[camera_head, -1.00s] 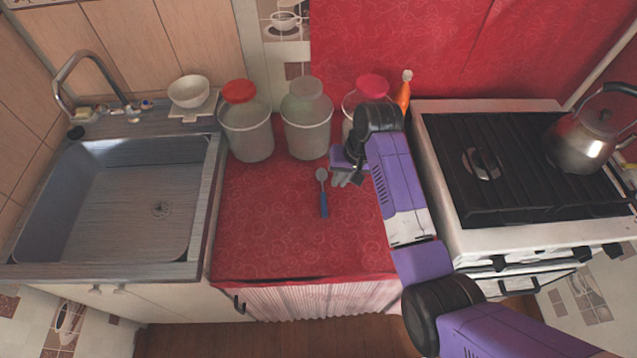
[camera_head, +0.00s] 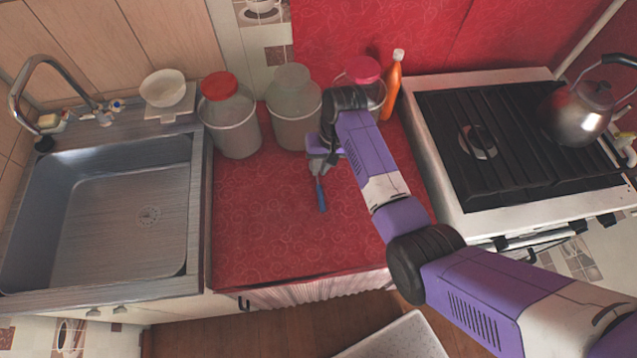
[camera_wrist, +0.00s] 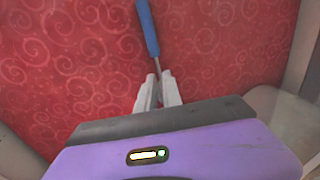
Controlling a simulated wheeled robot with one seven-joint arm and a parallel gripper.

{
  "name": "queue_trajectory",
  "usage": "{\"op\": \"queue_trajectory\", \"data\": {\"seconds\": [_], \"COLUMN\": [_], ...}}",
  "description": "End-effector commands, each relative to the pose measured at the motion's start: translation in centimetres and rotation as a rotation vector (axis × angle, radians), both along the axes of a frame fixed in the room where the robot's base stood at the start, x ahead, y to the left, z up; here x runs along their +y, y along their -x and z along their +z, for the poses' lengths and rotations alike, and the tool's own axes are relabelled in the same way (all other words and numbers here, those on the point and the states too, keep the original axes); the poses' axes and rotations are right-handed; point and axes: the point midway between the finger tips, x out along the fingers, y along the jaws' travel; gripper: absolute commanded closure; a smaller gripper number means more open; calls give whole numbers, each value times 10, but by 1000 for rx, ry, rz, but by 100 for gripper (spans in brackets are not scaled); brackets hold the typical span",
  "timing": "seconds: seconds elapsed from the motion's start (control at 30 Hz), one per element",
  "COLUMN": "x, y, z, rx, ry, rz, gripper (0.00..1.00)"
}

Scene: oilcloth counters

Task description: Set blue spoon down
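The blue spoon has a blue handle (camera_head: 320,195) that points toward the counter's front edge, and its bowl is hidden by my gripper (camera_head: 318,165). In the wrist view, the spoon's handle (camera_wrist: 148,28) runs up from my gripper (camera_wrist: 159,76), and the thin neck passes between the two pale fingertips. The fingers are close together on the neck. The spoon is at or just over the red patterned counter (camera_head: 270,225); I cannot tell whether it touches the cloth.
Jars with a red lid (camera_head: 231,125), a pale lid (camera_head: 293,115) and a pink lid (camera_head: 364,70) stand behind. An orange bottle (camera_head: 392,88) is beside them. The sink (camera_head: 110,215) is left, the stove (camera_head: 500,140) right. The counter's front left is clear.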

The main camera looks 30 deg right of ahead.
Motion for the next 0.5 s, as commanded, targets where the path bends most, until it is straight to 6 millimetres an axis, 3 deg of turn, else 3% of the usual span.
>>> {"op": "queue_trajectory", "data": {"seconds": [0.2, 0.43, 0.5], "x": [4, 4, 4], "y": [-1, -1, -1], "z": [-21, -23, -22], "rx": [0, -1, -1], "ry": [0, 0, 0], "rz": [1, 1, 1], "gripper": [90, 90, 100]}}
